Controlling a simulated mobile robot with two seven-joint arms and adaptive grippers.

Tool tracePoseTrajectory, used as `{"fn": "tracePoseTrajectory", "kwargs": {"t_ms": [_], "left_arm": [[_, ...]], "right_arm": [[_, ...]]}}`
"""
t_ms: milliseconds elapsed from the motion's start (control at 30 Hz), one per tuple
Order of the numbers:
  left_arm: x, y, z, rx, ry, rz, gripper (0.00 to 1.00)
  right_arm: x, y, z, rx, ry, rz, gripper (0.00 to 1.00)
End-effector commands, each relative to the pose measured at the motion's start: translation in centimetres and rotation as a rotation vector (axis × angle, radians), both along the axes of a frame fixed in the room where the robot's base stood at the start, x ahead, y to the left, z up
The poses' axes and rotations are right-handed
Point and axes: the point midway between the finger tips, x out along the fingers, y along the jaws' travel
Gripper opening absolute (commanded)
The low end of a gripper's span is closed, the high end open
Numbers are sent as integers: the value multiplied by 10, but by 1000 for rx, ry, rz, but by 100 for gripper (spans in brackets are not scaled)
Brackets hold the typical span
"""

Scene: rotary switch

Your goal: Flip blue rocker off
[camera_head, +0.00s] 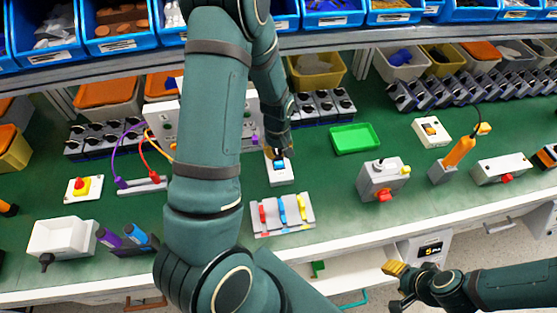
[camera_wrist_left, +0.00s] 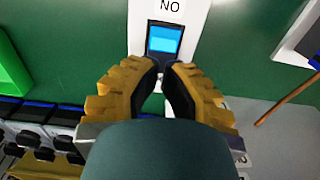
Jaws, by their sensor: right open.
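The blue rocker (camera_head: 280,164) sits in a white switch housing (camera_head: 281,178) on the green bench. In the left wrist view the lit blue rocker (camera_wrist_left: 164,40) has a dark frame, and letters reading "NO" in that picture are printed above it. My left gripper (camera_head: 277,151) points down at the housing's far end. In the left wrist view its yellow fingers (camera_wrist_left: 161,68) converge, tips almost together with nothing between them, just below the rocker; I cannot tell whether they touch it. My right gripper (camera_head: 397,285) is open and empty, low at the front, away from the switch.
A block with red, blue and yellow levers (camera_head: 283,213) stands just in front of the switch. A green tray (camera_head: 354,138) lies to the right. A grey box with a red knob (camera_head: 383,180) is further right. My left arm hides part of the bench.

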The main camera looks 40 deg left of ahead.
Motion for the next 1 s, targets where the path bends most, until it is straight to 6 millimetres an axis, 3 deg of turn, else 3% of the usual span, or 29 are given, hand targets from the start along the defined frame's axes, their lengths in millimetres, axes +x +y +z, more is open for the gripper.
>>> {"fn": "tracePoseTrajectory", "kwargs": {"t_ms": [1000], "left_arm": [[0,0,-15,1,1,0,0]], "right_arm": [[0,0,-11,0,0,0,47]]}}
